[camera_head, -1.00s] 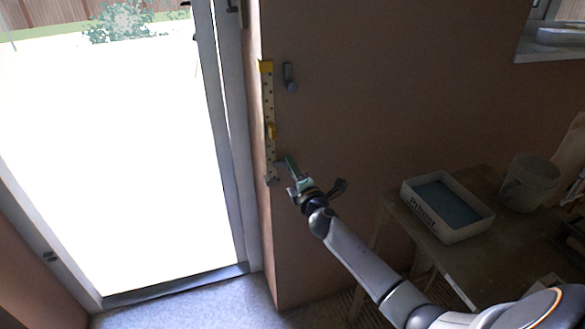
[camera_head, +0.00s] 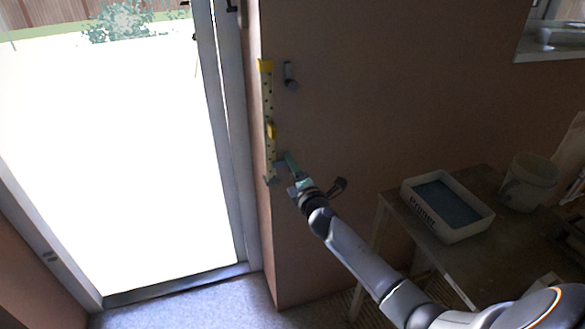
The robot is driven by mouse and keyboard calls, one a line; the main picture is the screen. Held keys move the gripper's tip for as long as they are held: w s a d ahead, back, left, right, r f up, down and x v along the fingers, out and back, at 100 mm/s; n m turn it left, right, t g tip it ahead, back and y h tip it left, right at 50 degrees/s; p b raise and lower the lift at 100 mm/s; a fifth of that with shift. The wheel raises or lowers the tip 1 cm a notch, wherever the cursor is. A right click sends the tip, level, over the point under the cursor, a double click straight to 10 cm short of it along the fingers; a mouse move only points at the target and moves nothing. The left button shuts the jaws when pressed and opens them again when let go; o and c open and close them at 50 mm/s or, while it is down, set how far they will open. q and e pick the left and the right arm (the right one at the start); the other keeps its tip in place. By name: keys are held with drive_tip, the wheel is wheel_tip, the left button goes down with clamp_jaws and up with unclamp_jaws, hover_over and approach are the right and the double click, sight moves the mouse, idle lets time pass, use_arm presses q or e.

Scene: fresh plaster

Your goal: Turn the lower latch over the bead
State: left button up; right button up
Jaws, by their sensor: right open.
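The bead (camera_head: 268,100) is a pale yellow perforated strip standing upright along the wall corner beside the doorway. It has a yellow cap at its top and a small yellow piece (camera_head: 271,131) partway down. The upper latch (camera_head: 290,75) is a small grey piece on the wall, hanging down just right of the bead's top. The lower latch (camera_head: 281,162) is a small dark piece by the bead's lower part, partly hidden by my right gripper. My right gripper (camera_head: 290,175) is open at this latch; whether it touches it is unclear. My left gripper is out of view.
A bright open doorway (camera_head: 120,180) lies left of the corner. At the right, a table (camera_head: 430,245) bears a white tray (camera_head: 465,233) with blue-grey contents and a pale bucket (camera_head: 528,185). The wall above my right arm is clear.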

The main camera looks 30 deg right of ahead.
use_arm(q)
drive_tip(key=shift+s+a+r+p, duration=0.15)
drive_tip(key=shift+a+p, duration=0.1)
drive_tip(key=shift+p, duration=0.15)
use_arm(e)
drive_tip(key=v, duration=1.2)
drive_tip(key=shift+s, duration=0.3)
use_arm(q)
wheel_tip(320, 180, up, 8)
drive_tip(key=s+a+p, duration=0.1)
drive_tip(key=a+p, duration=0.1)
drive_tip(key=p, duration=0.8)
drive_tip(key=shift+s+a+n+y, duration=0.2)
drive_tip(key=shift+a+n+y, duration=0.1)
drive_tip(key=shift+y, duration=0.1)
use_arm(e)
drive_tip(key=s+a+f+m+g+y, duration=0.3)
drive_tip(key=s+a+f+m, duration=0.3)
drive_tip(key=s, duration=0.5)
drive_tip(key=s+a+f+m+g+y, duration=0.3)
drive_tip(key=s+a+f+m+g, duration=0.2)
drive_tip(key=s+a+m, duration=0.5)
drive_tip(key=s+a+f, duration=0.2)
drive_tip(key=a, duration=0.1)
drive_tip(key=shift+y, duration=0.4)
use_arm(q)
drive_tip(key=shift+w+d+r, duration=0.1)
